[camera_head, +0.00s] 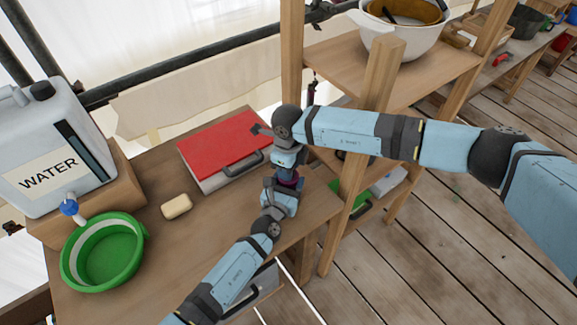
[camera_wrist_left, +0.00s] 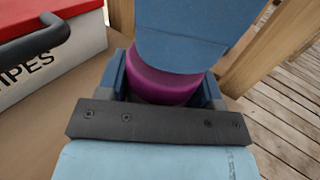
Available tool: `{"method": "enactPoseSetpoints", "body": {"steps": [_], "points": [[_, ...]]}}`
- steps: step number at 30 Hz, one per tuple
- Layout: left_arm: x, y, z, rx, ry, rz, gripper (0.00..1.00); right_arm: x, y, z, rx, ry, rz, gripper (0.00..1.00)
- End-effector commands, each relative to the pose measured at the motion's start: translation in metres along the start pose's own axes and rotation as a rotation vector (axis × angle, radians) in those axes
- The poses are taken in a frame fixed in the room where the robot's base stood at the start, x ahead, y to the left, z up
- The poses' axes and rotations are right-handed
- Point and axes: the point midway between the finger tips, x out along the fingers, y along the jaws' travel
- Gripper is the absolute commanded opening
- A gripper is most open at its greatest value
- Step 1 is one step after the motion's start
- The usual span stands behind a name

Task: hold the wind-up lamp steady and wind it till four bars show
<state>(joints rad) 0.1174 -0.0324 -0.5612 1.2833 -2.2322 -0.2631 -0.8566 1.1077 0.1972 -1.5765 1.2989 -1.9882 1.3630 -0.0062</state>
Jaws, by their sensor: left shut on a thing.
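The wind-up lamp is the purple body (camera_head: 289,177) standing near the table's right edge. In the left wrist view its purple side (camera_wrist_left: 165,88) sits between my left gripper's jaws. My left gripper (camera_head: 281,190) is shut on the lamp from the near side. My right gripper (camera_head: 288,158) is directly above the lamp, pointing down, and hides its top. In the left wrist view a blue part of my right gripper (camera_wrist_left: 185,35) covers the upper lamp. Its fingers are hidden, so I cannot tell whether it is open or shut. No charge bars are visible.
A red-lidded white box (camera_head: 222,145) lies behind and left of the lamp. A soap bar (camera_head: 177,207), a green basin (camera_head: 104,252) and a water jug (camera_head: 50,145) are further left. A wooden post (camera_head: 370,145) stands close on the right.

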Motion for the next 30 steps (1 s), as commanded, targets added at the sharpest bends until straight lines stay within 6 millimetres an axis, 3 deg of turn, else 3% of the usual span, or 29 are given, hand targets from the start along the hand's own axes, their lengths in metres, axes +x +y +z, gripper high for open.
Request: {"method": "enactPoseSetpoints", "body": {"steps": [10, 11, 14, 24, 30], "points": [[0.000, 0.001, -0.001, 0.000, 0.002, 0.002, 0.32, -0.001, 0.000, 0.000, 0.002, 0.000, 0.000, 0.12], [0.000, 0.001, -0.001, 0.000, 0.002, 0.002, 0.32, -0.001, 0.000, 0.000, 0.002, 0.000, 0.000, 0.38], [0.000, 0.001, -0.001, 0.000, 0.002, 0.001, 0.32, 0.000, 0.000, 0.000, 0.002, 0.000, 0.000, 0.61], [0.000, 0.001, -0.001, 0.000, 0.002, 0.000, 0.32, -0.003, 0.000, 0.000, 0.001, -0.001, 0.000, 0.62], [0.000, 0.000, -0.001, 0.000, 0.002, 0.000, 0.32, -0.032, -0.001, 0.000, 0.000, -0.002, -0.002, 0.62]]}}
